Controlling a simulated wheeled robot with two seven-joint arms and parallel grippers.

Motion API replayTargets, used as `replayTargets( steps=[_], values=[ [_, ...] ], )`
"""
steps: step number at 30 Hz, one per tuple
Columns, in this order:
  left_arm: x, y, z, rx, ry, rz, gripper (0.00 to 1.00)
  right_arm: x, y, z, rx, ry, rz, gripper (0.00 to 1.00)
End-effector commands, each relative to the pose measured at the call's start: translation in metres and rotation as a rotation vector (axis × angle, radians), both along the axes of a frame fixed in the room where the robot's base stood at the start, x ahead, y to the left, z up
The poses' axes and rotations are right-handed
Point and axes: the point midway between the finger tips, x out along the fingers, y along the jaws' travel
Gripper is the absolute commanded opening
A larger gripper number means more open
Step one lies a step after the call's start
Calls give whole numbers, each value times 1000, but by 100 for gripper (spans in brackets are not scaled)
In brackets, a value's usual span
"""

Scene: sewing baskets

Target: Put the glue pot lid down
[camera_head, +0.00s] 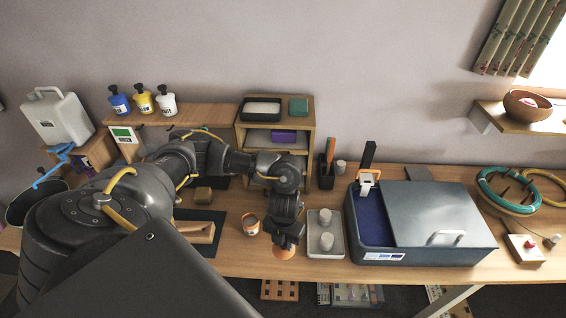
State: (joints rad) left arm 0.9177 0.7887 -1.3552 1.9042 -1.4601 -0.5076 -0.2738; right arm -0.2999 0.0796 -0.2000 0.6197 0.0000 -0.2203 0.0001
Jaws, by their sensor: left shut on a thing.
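The glue pot lid (284,252) is a small orange disc, held under my left gripper (284,244). The gripper points down and is shut on the lid near the table's front edge. I cannot tell whether the lid touches the table. My right gripper is not in view.
A pale tray (339,244) with two white cylinders is right of the gripper. A large blue-grey box (430,257) with a partly open lid is further right. A dark mat (207,243) with a wooden block lies left. A wooden shelf (310,110) stands behind.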

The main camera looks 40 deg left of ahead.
Motion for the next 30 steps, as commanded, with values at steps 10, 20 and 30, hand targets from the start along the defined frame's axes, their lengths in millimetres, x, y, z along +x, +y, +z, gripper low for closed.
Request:
replayTargets(
  steps=[10, 20, 30],
  values=[
    [38, 35, -55, -2, 1, 1, 8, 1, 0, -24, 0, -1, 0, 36],
    [45, 43, -68, -1, 2, 1, 8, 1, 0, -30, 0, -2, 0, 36],
    [46, 42, -96, -1, 0, -3, 8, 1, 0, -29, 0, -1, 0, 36]
  ],
)
